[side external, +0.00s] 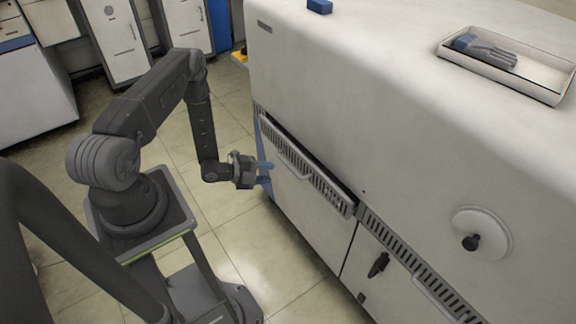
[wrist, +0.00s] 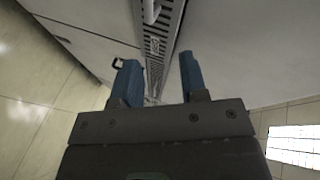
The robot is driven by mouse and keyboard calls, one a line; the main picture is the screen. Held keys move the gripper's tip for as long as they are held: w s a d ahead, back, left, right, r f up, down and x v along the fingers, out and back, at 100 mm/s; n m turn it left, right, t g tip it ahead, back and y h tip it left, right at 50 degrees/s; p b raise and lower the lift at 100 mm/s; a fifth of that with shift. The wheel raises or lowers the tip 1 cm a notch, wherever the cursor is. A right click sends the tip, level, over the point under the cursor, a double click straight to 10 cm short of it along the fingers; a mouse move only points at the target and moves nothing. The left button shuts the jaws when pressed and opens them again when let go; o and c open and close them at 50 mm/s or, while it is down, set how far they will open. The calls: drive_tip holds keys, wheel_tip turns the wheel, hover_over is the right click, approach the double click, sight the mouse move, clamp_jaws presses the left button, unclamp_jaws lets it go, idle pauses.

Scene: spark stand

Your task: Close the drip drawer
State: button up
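The drip drawer (side external: 318,181) appears to be the slotted strip with a pale handle on the left part of the white machine. It stands out a little from the body, with a dark gap along its top edge. My gripper (side external: 267,174) is near the drawer's left end, in front of the machine. Its two blue fingers are apart with nothing seen held between them. In the wrist view, the slotted strip (wrist: 158,45) runs between and beyond the open fingers (wrist: 158,72). I cannot tell whether a finger touches the machine.
A second slotted strip (side external: 425,275) lies to the right, above a door with a black latch (side external: 378,264). A round plate with a black knob (side external: 482,231) is on the machine's face. A tray (side external: 552,94) sits on top. Open tiled floor (side external: 240,238) lies before the machine.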

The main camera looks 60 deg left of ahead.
sight(289, 165)
wheel_tip(289, 165, down, 3)
drive_tip(key=s+a+t+y, duration=0.2)
drive_tip(key=s+y, duration=0.1)
drive_tip(key=y, duration=0.2)
drive_tip(key=x, duration=1.3)
drive_tip(key=shift+w+a+r, duration=0.15)
drive_tip(key=shift+w, duration=0.3)
clamp_jaws()
